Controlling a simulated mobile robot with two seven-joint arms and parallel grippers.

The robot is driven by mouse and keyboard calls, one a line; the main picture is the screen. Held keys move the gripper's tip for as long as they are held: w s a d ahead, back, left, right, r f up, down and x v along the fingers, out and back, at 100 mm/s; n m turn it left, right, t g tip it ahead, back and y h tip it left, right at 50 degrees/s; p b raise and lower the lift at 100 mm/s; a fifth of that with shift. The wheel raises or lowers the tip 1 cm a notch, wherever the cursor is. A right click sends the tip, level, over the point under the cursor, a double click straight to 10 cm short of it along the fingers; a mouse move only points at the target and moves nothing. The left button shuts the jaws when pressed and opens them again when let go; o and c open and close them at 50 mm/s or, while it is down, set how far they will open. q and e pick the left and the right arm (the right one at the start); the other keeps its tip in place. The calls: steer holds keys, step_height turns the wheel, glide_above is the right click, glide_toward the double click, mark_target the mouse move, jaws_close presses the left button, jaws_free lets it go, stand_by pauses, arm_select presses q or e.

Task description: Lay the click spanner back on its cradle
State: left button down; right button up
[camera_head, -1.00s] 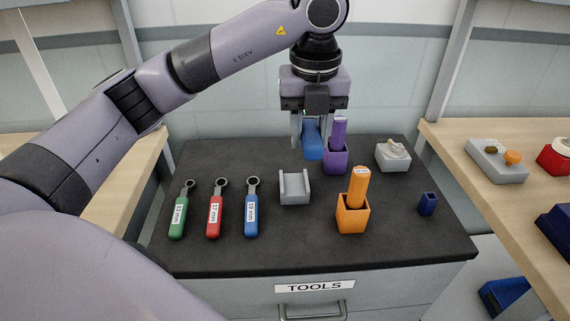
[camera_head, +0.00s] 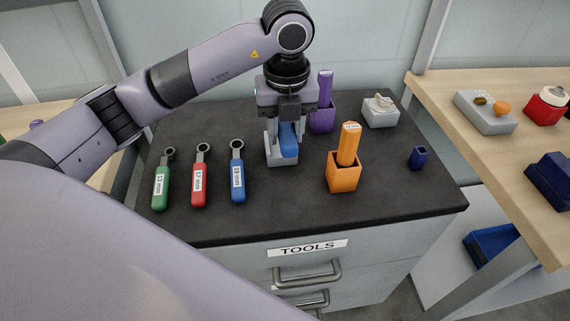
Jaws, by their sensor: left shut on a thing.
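The click spanner (camera_head: 289,143) shows as a blue handle below my left gripper (camera_head: 286,121), pointing toward the front. My left gripper is shut on it and hides its far end. The grey cradle (camera_head: 281,161) stands on the black top of the tool cabinet, directly under the gripper. The spanner overlaps the cradle in the picture, between its side walls or just above them. I cannot tell whether it touches the cradle. My right gripper is not in view.
Green (camera_head: 162,188), red (camera_head: 200,184) and blue (camera_head: 238,183) ring spanners lie left of the cradle. An orange holder (camera_head: 343,178) stands to its right and a purple holder (camera_head: 322,117) behind right. A grey block (camera_head: 380,113) and a small navy cup (camera_head: 418,158) are further right.

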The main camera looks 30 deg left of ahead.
arm_select(q)
step_height(320, 180, down, 9)
steer(key=shift+f, duration=0.1)
steer(key=c, duration=0.7)
jaws_free()
steer(key=r, duration=1.2)
steer(key=shift+s+d, duration=0.25)
steer(key=shift+s, duration=0.1)
